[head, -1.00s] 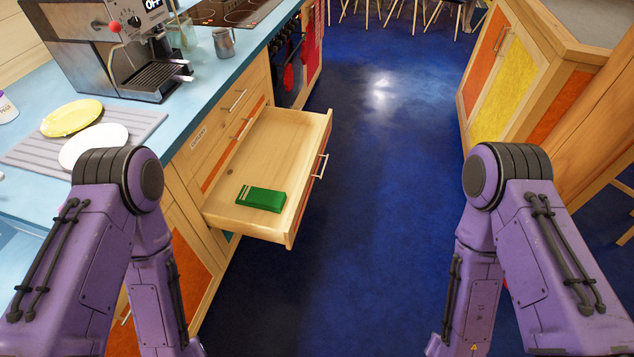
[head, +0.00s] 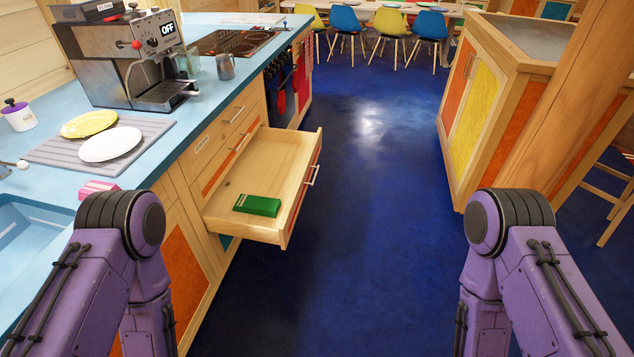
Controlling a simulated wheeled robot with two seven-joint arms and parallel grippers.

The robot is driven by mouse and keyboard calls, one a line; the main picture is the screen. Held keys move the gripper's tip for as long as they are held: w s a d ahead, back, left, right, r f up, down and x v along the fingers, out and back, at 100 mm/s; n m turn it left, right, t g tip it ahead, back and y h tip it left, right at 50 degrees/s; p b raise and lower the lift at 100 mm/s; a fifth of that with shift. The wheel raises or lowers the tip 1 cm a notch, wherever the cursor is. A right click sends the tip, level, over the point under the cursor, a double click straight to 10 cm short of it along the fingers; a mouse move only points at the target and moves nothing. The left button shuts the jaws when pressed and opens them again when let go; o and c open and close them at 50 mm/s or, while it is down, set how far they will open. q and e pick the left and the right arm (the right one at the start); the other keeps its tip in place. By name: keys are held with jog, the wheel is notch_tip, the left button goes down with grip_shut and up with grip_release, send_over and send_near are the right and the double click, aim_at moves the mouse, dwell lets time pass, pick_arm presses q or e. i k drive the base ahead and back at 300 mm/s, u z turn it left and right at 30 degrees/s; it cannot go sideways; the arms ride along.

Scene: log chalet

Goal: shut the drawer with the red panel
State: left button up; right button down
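The open drawer (head: 233,221) sticks out of the wooden counter unit at centre left, over the blue floor. Its front, seen edge-on, carries a metal handle (head: 312,176) and a reddish panel of which only a sliver shows. A green box-like item (head: 257,205) lies inside on the drawer's floor. My two purple arms come in at the bottom left and bottom right, both apart from the drawer. Neither gripper shows in the head view.
The blue counter holds a coffee machine (head: 125,62), a yellow plate (head: 89,124), a white plate (head: 111,144) and a metal jug (head: 225,66). A cabinet with a yellow panel (head: 473,117) stands at the right. The blue floor between is clear; chairs stand at the back.

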aim_at(276, 164)
jog(key=z, duration=0.3)
jog(key=i, duration=1.55)
jog(key=u, duration=1)
